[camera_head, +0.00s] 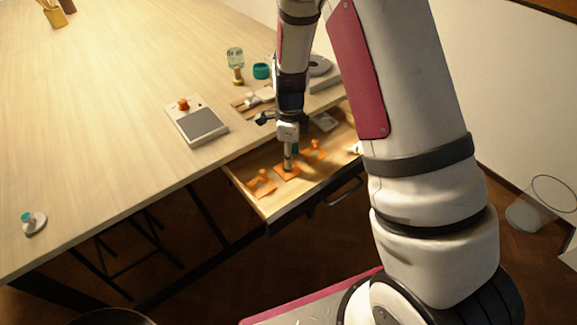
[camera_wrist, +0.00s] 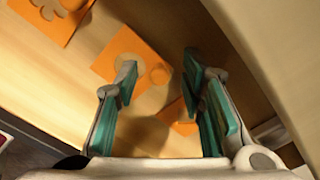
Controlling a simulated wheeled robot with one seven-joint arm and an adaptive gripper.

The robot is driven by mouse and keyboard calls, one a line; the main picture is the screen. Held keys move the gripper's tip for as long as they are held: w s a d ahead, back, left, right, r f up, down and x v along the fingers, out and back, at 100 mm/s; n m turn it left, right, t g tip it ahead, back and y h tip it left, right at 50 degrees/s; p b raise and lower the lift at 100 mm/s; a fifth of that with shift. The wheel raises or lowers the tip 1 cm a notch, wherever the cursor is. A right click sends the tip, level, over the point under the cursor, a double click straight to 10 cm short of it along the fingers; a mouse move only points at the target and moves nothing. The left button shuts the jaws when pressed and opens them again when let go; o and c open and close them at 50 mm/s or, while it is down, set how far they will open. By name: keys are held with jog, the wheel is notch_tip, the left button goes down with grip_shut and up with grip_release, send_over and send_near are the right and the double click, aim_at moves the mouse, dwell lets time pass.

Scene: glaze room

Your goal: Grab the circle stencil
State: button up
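The circle stencil is an orange square plate (camera_wrist: 108,66) with a round cut-out and a small round orange knob. In the wrist view it lies below my gripper (camera_wrist: 160,72), which is open with its teal-padded fingers apart. The knob shows between the two fingertips, and the left fingertip covers part of the plate. I cannot tell how far the tips are above it. In the head view my gripper (camera_head: 289,160) points down into the open drawer (camera_head: 303,193), over the middle orange plate (camera_head: 281,174), mostly hiding it.
Orange plates lie on both sides in the drawer: one at left (camera_head: 259,189), one at right (camera_head: 313,153). A flower-like cut-out plate (camera_wrist: 52,22) shows in the wrist view.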

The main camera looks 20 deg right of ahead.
grip_shut()
